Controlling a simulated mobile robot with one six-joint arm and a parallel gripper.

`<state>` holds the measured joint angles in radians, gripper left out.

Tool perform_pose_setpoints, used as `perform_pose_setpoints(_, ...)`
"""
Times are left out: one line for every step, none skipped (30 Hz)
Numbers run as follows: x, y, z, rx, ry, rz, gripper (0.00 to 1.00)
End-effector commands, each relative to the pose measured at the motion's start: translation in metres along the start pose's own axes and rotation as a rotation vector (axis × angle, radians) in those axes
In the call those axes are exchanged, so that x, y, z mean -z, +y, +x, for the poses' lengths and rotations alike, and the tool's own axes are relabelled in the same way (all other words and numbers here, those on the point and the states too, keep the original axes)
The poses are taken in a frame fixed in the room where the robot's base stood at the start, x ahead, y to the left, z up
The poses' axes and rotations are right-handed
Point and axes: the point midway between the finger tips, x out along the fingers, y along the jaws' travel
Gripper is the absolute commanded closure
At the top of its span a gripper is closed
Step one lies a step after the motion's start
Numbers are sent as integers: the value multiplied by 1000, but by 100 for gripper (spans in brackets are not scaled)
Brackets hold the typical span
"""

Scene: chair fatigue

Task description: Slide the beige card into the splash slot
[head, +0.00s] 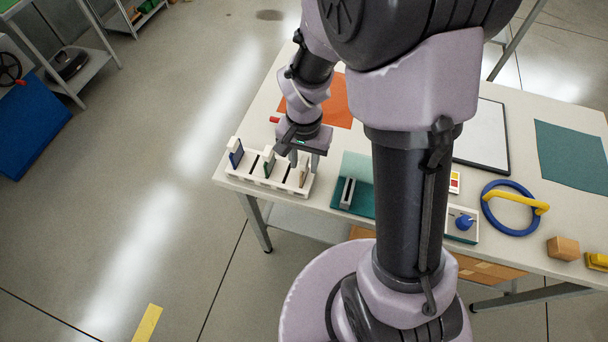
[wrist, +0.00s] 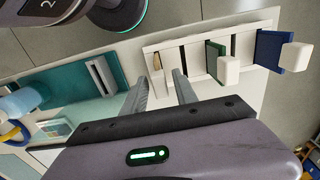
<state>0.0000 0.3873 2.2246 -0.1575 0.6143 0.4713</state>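The beige card (head: 304,171) stands upright in the right end of a white slotted rack (head: 258,178). In the wrist view the beige card (wrist: 157,63) shows edge-on between the fingertips. My gripper (head: 304,160) is open, with one finger on each side of the card; I cannot tell whether either touches it. In the wrist view my gripper (wrist: 161,82) is also apart and seems to hold nothing. A grey block with a dark slot (head: 347,192) stands on a teal board (head: 364,170) to the right; it may be the splash slot, but I see no label.
A green card (wrist: 214,62) and a blue card (head: 236,157), both with white grips, stand in the rack left of the beige one. An orange sheet (head: 338,108) lies behind. A knob box (head: 463,225) and blue ring (head: 492,218) lie further right.

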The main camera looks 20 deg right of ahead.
Motion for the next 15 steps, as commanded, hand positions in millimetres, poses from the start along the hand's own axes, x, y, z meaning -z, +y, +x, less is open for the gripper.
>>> perform_pose_setpoints(0, 0, -2, 0, 0, 0, 65)
perform_pose_setpoints(0, 0, -2, 0, 0, 0, 65)
perform_pose_setpoints(0, 0, -2, 0, 0, 0, 65)
perform_pose_setpoints(0, 0, -2, 0, 0, 0, 71)
perform_pose_setpoints(0, 0, -2, 0, 0, 0, 77)
perform_pose_setpoints(0, 0, -2, 0, 0, 0, 85)
perform_pose_setpoints(0, 0, -2, 0, 0, 0, 91)
perform_pose_setpoints(0, 0, -2, 0, 0, 0, 97)
perform_pose_setpoints(0, 0, -2, 0, 0, 0, 100)
perform_pose_setpoints(0, 0, -2, 0, 0, 0, 100)
perform_pose_setpoints(0, 0, -2, 0, 0, 0, 100)
perform_pose_setpoints(0, 0, -2, 0, 0, 0, 100)
perform_pose_setpoints(0, 0, -2, 0, 0, 0, 100)
perform_pose_setpoints(0, 0, -2, 0, 0, 0, 100)
perform_pose_setpoints(0, 0, -3, 0, 0, 0, 100)
